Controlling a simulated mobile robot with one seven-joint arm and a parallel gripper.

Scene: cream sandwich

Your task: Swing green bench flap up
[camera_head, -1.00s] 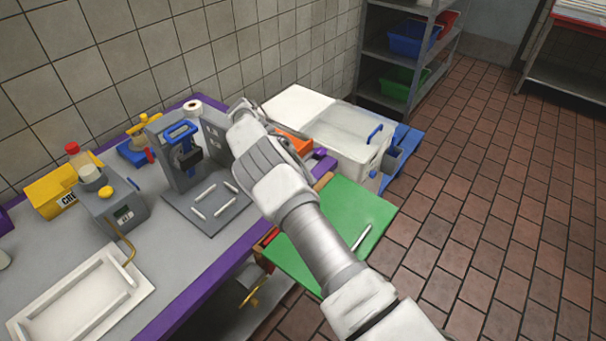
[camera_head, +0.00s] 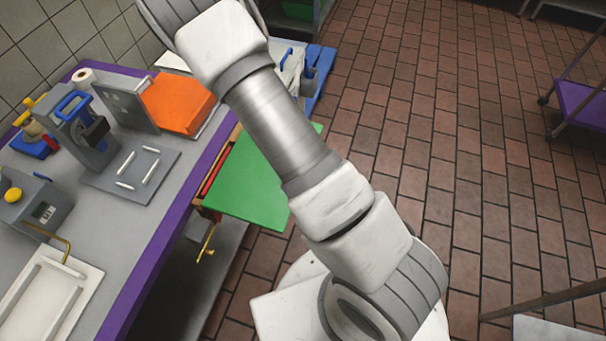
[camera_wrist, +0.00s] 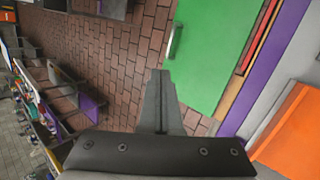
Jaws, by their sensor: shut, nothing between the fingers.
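The green bench flap (camera_head: 250,190) sticks out from the purple-edged side of the bench, with a wooden and red strip along its bench side. In the head view it looks roughly level, and my arm covers its right part. In the wrist view the flap (camera_wrist: 212,45) is at the top, with a pale bar handle (camera_wrist: 175,40) near its outer left edge. My gripper (camera_wrist: 160,75) is shut and empty. Its tips appear just below the handle in that picture; no contact shows, and the height gap cannot be told. The gripper is outside the head view.
The bench (camera_head: 150,225) carries an orange block (camera_head: 178,105), a grey press (camera_head: 85,130) and a white tray (camera_head: 48,300). A yellow hook-like part (camera_head: 207,245) hangs below the flap. A purple cart (camera_head: 585,108) stands far right. The tiled floor (camera_head: 470,200) between is largely clear.

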